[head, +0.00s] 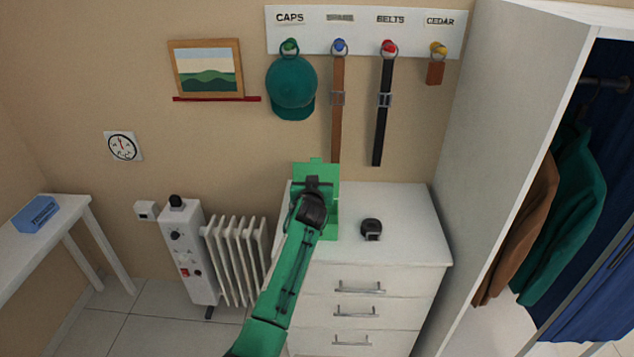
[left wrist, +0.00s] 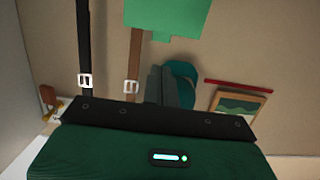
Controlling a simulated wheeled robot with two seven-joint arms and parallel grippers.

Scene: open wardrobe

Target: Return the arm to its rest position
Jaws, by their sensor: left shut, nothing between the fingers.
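My left arm reaches up from the bottom of the head view. My left gripper (head: 315,184) is at its far end, in front of a green box (head: 332,222) with its lid (head: 329,172) raised, on the white dresser (head: 408,205). The gripper hides part of the box, and I cannot tell whether they touch. In the left wrist view the fingers (left wrist: 170,82) are together and empty, and a green panel (left wrist: 165,15) shows beyond them. My right gripper is out of view.
A coiled black item (head: 371,229) sits right of the box. Above hang a teal cap (head: 292,86), brown belt (head: 337,120), black belt (head: 380,125) and cedar block (head: 435,73). A radiator (head: 236,255) stands left of the dresser, an open wardrobe (head: 500,150) right.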

